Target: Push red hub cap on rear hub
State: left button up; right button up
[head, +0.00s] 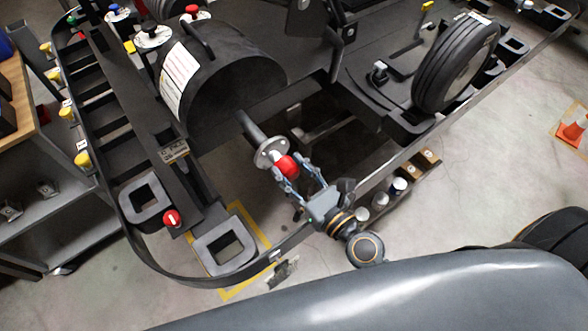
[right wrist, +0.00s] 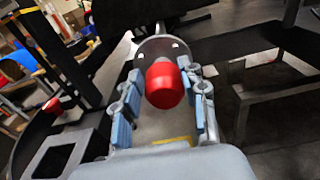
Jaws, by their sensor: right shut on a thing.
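The red hub cap (head: 287,166) is at the rear hub (head: 268,153), a grey round flange on the end of the axle. My right gripper (head: 285,177) is shut on the cap, its fingers on either side of it. In the right wrist view the red cap (right wrist: 164,84) sits between the blue-padded fingers, in front of the hub flange (right wrist: 153,47), and hides the flange's middle. I cannot tell whether the cap is fully seated. My left gripper is not in view.
The kart's black bumper rail (head: 215,281) curves around the hub area, below my right arm. A mounted wheel (head: 455,65) stands at the upper right. A shelf (head: 50,205) is at the left. An orange cone (head: 574,130) stands far right.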

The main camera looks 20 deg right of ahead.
jog(key=shift+p+x, duration=0.7)
jog(key=shift+x, duration=0.75)
jog(key=o, duration=1.4)
jog(key=shift+s, duration=0.15)
jog(key=v, duration=1.2)
jog(key=shift+r, duration=0.1)
